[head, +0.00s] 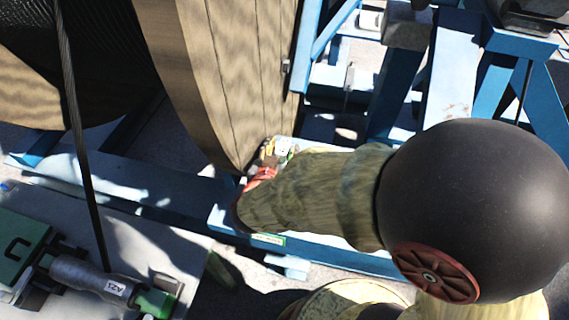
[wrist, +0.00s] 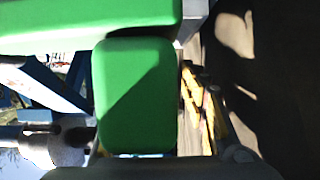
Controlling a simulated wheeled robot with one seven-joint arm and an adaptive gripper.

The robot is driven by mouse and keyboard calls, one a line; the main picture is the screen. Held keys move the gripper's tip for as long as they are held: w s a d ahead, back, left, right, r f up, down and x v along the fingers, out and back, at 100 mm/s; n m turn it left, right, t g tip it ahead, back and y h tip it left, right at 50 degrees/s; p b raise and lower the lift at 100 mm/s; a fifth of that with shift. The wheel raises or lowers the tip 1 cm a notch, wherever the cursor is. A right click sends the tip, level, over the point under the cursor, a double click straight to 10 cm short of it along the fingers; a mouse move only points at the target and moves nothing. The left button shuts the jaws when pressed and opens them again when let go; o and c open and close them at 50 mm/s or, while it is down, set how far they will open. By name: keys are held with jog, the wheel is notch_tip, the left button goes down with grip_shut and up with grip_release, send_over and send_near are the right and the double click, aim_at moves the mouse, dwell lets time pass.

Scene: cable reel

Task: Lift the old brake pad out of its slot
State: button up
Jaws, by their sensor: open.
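My arm reaches across the head view from the right, and its far end is low beside the wooden reel (head: 215,80). My gripper is open, and its fingertips are mostly hidden in the head view behind the arm. In the wrist view a rounded green block (wrist: 135,95) fills the middle, close to the camera, under a longer green piece (wrist: 80,22). I cannot tell whether either green part is the old brake pad. No pad or slot can be made out clearly. Small red, yellow and white parts (head: 283,148) show just past the arm's end.
A blue steel frame (head: 320,258) runs under and behind the reel. A dark cable (head: 77,130) hangs at the left. A grey bench with a green fixture (head: 22,245) stands at the lower left. Yellow-and-black striping (wrist: 192,95) shows beside the green block, with a dark surface to its right.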

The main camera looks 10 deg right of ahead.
jog(key=shift+w+d+f, duration=0.1)
jog(key=shift+w+d, duration=0.05)
jog(key=shift+w, duration=0.2)
jog(key=shift+c, duration=0.7)
grip_shut()
